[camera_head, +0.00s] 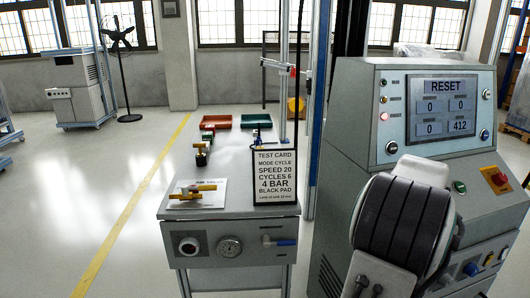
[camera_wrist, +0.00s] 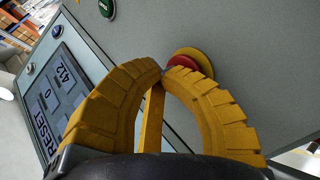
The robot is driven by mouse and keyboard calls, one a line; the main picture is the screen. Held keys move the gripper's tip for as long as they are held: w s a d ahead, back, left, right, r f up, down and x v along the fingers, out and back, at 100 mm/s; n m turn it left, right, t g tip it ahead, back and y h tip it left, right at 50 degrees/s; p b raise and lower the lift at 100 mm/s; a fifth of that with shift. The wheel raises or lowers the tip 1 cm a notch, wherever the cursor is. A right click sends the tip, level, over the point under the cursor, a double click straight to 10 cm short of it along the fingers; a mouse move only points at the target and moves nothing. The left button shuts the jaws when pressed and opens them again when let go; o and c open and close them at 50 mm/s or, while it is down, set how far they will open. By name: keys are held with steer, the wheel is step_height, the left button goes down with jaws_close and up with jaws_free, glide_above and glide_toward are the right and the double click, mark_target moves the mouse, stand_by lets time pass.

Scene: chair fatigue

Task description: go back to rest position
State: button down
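My gripper (camera_wrist: 162,72) shows in the wrist view as two yellow ribbed fingers. They bow apart in the middle and their tips come together, with nothing seen between them. The tips lie in front of or close to a red push button on a yellow base (camera_wrist: 190,60); I cannot tell whether they touch it. In the head view, my arm covers part of the grey control console (camera_head: 345,95), and the gripper itself is hidden. The console's red and yellow button (camera_head: 497,178) is visible to the right of my arm.
The console screen (camera_head: 440,108) reads RESET and 412. Left of it stands a bench (camera_head: 228,215) with a test card (camera_head: 272,178), a gauge, a lever, yellow fittings, a red tray (camera_head: 216,121) and a green tray (camera_head: 256,120). The floor left of the bench is clear.

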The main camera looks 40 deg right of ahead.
steer(key=shift+r+p, duration=0.55)
steer(key=shift+p, duration=0.1)
steer(key=shift+r+p, duration=0.55)
steer(key=shift+r, duration=0.05)
steer(key=shift+t+y, duration=0.4)
steer(key=shift+t, duration=0.1)
steer(key=w+a, duration=0.1)
steer(key=w+a+r+p, duration=0.1)
steer(key=w, duration=0.1)
steer(key=w+a, duration=0.1)
steer(key=shift+w+a+r+p, duration=0.25)
steer(key=shift+a+r+p, duration=0.05)
steer(key=shift+r+p, duration=0.05)
steer(key=w+a+r+t+y+p, duration=0.1)
steer(key=w+a+r+y+p, duration=0.2)
steer(key=a, duration=0.6)
steer(key=w+a+r+t+y+p, duration=0.1)
steer(key=w+a+r+p, duration=0.15)
steer(key=w+a, duration=0.5)
steer(key=w+a+r+y+p, duration=0.1)
steer(key=w+a+y+p, duration=0.2)
steer(key=a, duration=0.8)
steer(key=s+a+r+y+p, duration=0.25)
steer(key=a+p, duration=0.45)
steer(key=a, duration=0.8)
steer(key=s+a+r+g+y+p, duration=0.1)
steer(key=s+a+p, duration=0.3)
steer(key=s+a, duration=0.7)
steer(key=shift+g+p, duration=0.4)
steer(key=shift+g, duration=0.2)
